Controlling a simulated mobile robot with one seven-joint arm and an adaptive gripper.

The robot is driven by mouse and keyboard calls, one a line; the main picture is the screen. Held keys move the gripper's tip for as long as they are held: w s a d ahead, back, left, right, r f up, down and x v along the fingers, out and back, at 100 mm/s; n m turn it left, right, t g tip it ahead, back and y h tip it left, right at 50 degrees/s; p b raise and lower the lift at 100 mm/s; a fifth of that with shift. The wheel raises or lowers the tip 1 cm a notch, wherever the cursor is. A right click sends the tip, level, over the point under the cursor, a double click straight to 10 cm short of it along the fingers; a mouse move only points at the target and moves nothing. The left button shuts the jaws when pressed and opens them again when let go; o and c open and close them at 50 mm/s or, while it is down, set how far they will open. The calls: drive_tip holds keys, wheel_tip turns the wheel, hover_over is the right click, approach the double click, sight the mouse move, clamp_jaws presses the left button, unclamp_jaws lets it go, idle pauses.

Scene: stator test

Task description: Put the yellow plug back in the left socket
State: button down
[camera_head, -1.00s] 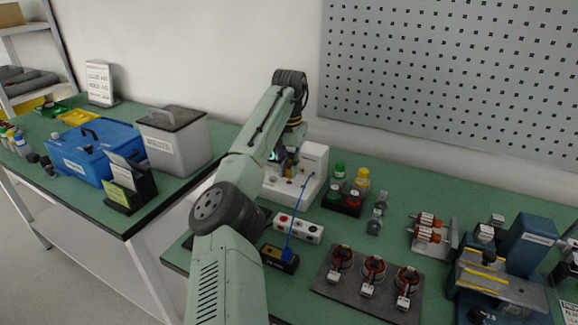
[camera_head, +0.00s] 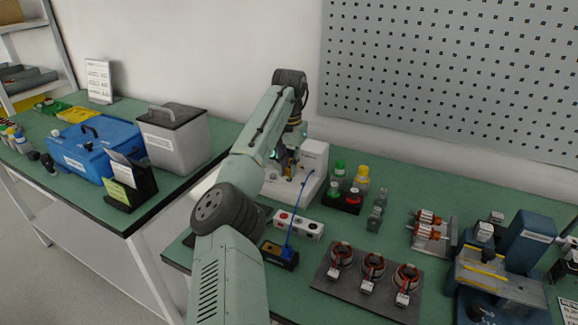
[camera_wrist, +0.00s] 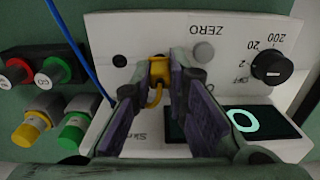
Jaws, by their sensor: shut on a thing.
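The yellow plug (camera_wrist: 158,70) is between the two purple-padded fingers of my gripper (camera_wrist: 160,88), which is shut on it. It is in front of the white panel of the meter (camera_wrist: 108,28). A dark round socket (camera_wrist: 119,61) shows just to its left, with nothing in it. I cannot tell whether the plug's tip is in a hole or only in front of the panel. In the head view my gripper (camera_head: 287,165) is low over the white meter (camera_head: 316,155), and the fingertips are partly hidden there.
A blue cable (camera_wrist: 80,50) runs close by on the left, down to a black box (camera_head: 279,257). Red, green and yellow capped bottles (camera_head: 361,178) stand right of the meter. A white socket strip (camera_head: 298,225) and a board with coils (camera_head: 350,287) lie in front.

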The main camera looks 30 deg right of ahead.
drive_tip(key=shift+f, duration=0.8)
idle(0.5)
drive_tip(key=c, duration=1.5)
unclamp_jaws()
drive_tip(key=shift+r, duration=0.1)
wheel_tip(320, 180, up, 12)
drive_tip(key=shift+f, duration=0.1)
